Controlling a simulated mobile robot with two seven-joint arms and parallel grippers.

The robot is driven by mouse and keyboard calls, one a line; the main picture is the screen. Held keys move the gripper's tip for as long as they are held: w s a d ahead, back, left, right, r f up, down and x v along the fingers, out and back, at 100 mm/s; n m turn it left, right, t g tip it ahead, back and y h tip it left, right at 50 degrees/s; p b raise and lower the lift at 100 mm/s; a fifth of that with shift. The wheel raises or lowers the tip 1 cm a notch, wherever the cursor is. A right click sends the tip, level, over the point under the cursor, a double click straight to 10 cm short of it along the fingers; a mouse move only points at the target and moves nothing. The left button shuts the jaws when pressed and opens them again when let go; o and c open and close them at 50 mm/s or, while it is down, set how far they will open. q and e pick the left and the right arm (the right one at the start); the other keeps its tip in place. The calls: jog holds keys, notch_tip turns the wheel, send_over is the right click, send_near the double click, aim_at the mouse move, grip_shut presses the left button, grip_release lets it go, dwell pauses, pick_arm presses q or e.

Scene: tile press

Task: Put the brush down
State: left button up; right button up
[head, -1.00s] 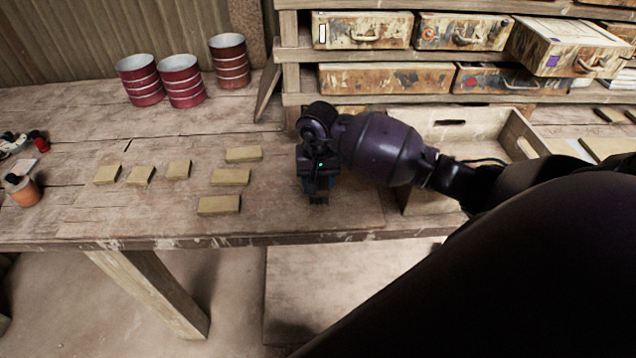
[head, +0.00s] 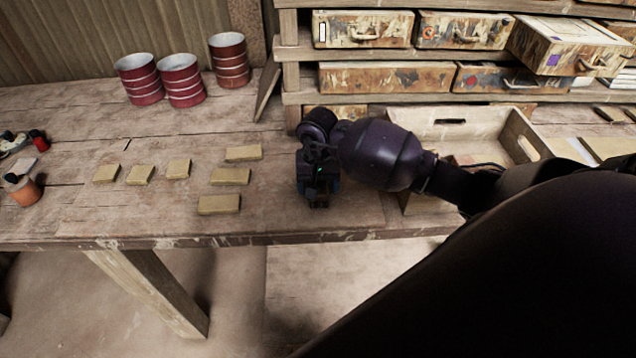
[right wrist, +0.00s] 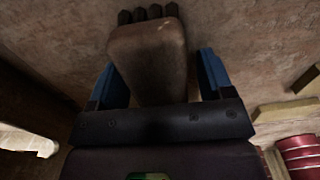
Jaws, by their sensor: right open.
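The brush (right wrist: 148,62) shows in the right wrist view as a brown rounded block with dark tufts at its far end. It lies between the two blue fingers of my right gripper (right wrist: 158,72). The fingers are open, with a clear gap between the brush and the right-hand finger. Below the brush is the brown worktop, but I cannot tell exactly how it touches it. In the head view my right gripper (head: 318,198) points down at the table near its front edge and hides the brush. My left gripper is in neither view.
Several tan tiles (head: 230,177) lie on the table (head: 90,215) left of my gripper. Several red cans (head: 181,82) stand at the back left. A wooden crate (head: 520,140) stands behind my right arm, below shelves of worn drawers (head: 385,77). Small jars (head: 24,190) stand far left.

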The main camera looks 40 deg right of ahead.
notch_tip(320, 180, up, 12)
jog(key=shift+r, duration=0.2)
dwell(0.4)
dwell(0.4)
